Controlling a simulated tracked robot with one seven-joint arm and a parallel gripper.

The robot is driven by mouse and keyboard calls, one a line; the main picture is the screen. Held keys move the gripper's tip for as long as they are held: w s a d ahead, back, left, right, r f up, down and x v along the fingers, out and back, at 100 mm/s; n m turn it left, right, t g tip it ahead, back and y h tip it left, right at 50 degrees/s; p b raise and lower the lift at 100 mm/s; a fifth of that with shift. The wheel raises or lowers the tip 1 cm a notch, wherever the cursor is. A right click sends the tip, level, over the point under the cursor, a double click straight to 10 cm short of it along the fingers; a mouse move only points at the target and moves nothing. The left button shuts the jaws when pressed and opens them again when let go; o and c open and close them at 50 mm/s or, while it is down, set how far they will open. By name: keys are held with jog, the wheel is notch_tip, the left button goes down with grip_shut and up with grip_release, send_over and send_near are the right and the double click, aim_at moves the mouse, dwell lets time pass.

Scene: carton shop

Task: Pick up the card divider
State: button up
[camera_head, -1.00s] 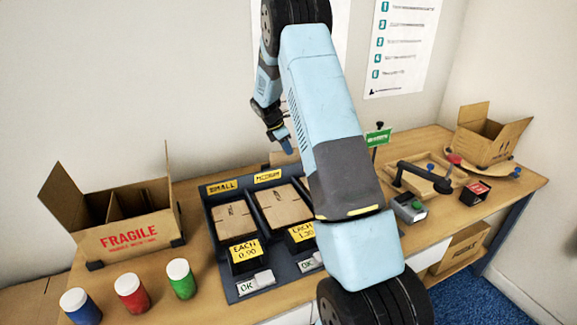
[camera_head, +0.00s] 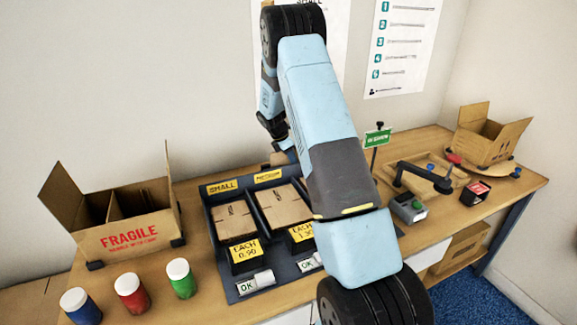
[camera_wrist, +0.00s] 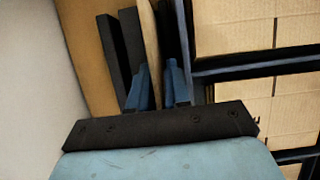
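The card divider (camera_wrist: 150,45) is a thin tan sheet seen nearly edge-on in the wrist view, standing between dark upright pieces. A small tan piece of it (camera_head: 279,159) seems to show behind the trays in the head view. My gripper (camera_wrist: 158,80) points down at it, with one blue finger on each side of the sheet. The fingers look apart, with a narrow gap between the sheet and the right finger. In the head view my arm hides most of the gripper and the divider's stand.
The dark tray unit (camera_head: 215,262) with flat cartons stands directly in front of the gripper. An open FRAGILE box (camera_head: 130,235) and several paint jars are at left. A green sign (camera_head: 377,139) on a post stands to the right. The wall is close behind.

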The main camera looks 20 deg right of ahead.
jog(key=shift+f, duration=0.1)
jog(key=shift+c, duration=0.5)
grip_shut()
notch_tip(320, 180, up, 27)
jog(key=shift+r, duration=0.2)
dwell(1.4)
